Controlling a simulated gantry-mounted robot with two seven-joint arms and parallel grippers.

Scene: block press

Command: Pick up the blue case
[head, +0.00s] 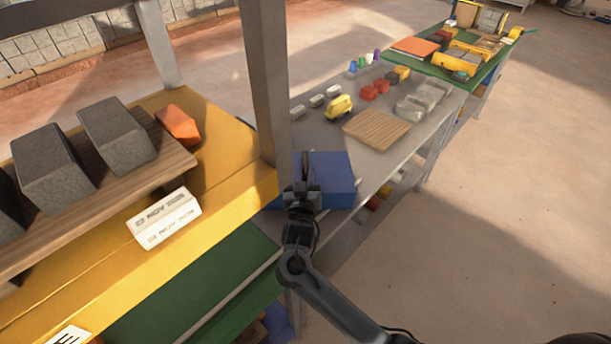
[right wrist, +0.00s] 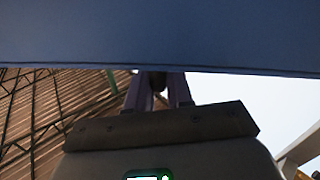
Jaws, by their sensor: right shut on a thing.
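The blue case (head: 335,172) is a blue box at the near end of the grey bench, beside the grey post. My right gripper (head: 303,185) is at its near left part and is shut on it. In the right wrist view the case (right wrist: 160,35) fills the top of the picture as a dark blue face. The fingers of my right gripper (right wrist: 158,90) reach up to its lower edge, and their tips are hidden behind it. I cannot tell whether the case rests on the bench or is lifted. My left gripper is not in view.
The grey bench (head: 310,128) holds a wooden board (head: 377,130), a yellow tool (head: 339,107) and several small parts. The grey post (head: 268,80) stands close left of the case. A yellow press table (head: 235,150) with grey blocks (head: 115,135) is at left. Open floor lies at right.

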